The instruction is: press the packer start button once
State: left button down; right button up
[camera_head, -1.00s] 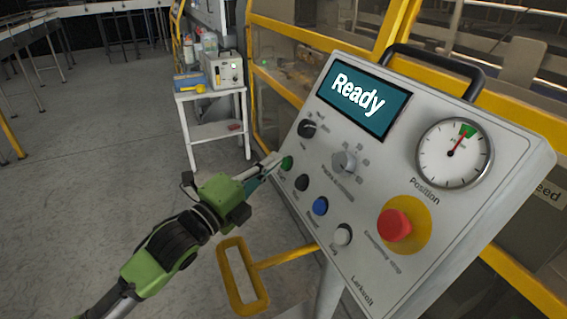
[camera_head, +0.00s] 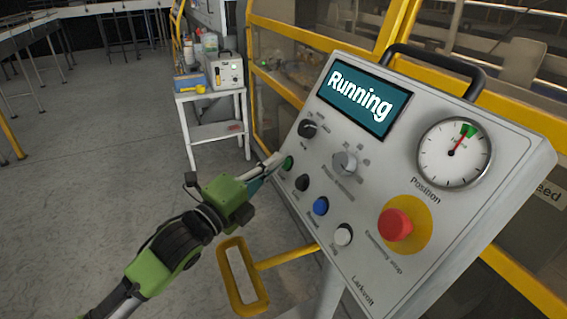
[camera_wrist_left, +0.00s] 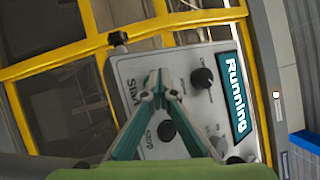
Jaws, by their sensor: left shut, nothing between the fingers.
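The grey control panel (camera_head: 373,192) stands tilted at the right, and its teal display (camera_head: 362,99) reads "Running". The green start button (camera_head: 287,163) is at the panel's left edge. My left gripper (camera_head: 276,162) is shut and empty, its fingertips right at the green button; I cannot tell whether they touch it. The black stop button (camera_wrist_left: 166,130) shows beside the fingers. My right gripper is in neither view.
The panel also carries a blue button (camera_head: 320,206), a white button (camera_head: 343,235), knobs, a gauge (camera_head: 455,153) and a red emergency stop (camera_head: 396,225). A yellow-framed guard stands behind.

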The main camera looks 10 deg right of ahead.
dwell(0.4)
pick_arm(q)
jog(key=shift+s+a+r+p, duration=0.25)
jog(key=shift+a+r+p, duration=0.1)
jog(key=shift+a+p, duration=0.2)
jog(key=a, duration=0.1)
jog(key=s+a+r+p, duration=0.1)
jog(key=a+r+p, duration=0.1)
jog(key=a, duration=0.1)
jog(key=shift+s+r, duration=0.15)
jog(key=shift+r, duration=0.1)
dwell(0.6)
